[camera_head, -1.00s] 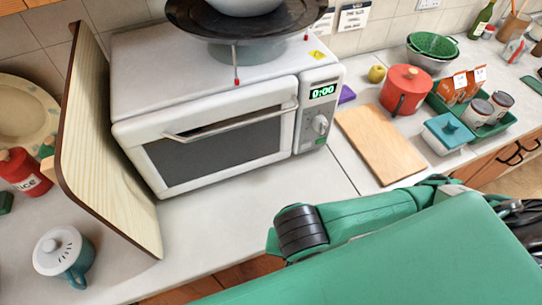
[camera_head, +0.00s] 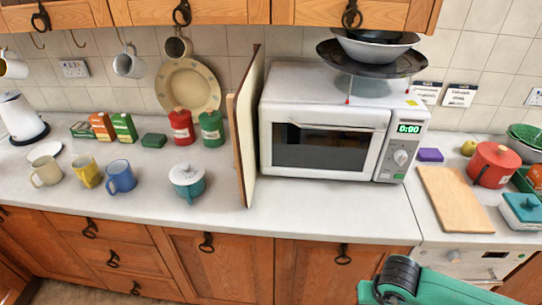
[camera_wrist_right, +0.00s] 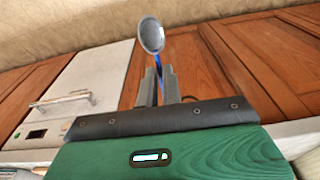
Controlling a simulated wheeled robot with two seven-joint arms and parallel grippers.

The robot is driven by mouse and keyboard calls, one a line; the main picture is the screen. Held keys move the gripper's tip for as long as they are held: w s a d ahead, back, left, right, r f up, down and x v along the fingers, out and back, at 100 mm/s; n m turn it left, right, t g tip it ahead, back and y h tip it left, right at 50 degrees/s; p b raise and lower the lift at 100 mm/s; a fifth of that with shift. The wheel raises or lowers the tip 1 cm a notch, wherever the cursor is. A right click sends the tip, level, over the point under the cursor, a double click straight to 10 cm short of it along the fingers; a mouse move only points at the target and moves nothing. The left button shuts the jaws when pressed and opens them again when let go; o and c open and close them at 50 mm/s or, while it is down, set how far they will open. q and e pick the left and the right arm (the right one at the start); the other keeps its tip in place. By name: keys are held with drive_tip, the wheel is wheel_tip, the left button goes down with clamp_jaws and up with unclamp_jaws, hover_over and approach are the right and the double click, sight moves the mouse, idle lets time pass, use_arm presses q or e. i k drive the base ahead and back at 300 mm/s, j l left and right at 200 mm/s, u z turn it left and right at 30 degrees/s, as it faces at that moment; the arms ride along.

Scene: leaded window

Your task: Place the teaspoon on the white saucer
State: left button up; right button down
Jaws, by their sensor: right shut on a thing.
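The teaspoon (camera_wrist_right: 151,36) shows in the right wrist view, with a grey metal bowl and a blue handle. My right gripper (camera_wrist_right: 158,78) is shut on its handle, with the bowl sticking out past the fingertips. The right gripper's fingers are not visible in the head view; only part of my green arm shows at bottom right. The white saucer (camera_head: 44,151) lies flat at the far left of the worktop in the head view, behind a cream mug, and looks empty. My left gripper is in neither view.
A cream mug (camera_head: 46,171), a yellow mug (camera_head: 89,172) and a blue mug (camera_head: 120,177) stand near the saucer. A lidded teal pot (camera_head: 187,184) and an upright wooden board (camera_head: 246,130) stand between them and the microwave (camera_head: 335,135). The front worktop strip is mostly clear.

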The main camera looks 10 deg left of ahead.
sight(46, 152)
drive_tip(key=i+j+u, duration=0.1)
drive_tip(key=j+u, duration=0.15)
drive_tip(key=j, duration=0.3)
drive_tip(key=i+j+u, duration=0.1)
drive_tip(key=j+u, duration=0.15)
drive_tip(key=j, duration=0.3)
drive_tip(key=i+j+u, duration=0.25)
drive_tip(key=j, duration=0.3)
drive_tip(key=i+j+u, duration=0.15)
drive_tip(key=j+u, duration=0.15)
drive_tip(key=j, duration=0.2)
drive_tip(key=i+j+u, duration=0.25)
drive_tip(key=j, duration=0.2)
drive_tip(key=i+j+u, duration=0.25)
drive_tip(key=i+j, duration=0.05)
drive_tip(key=j, duration=0.05)
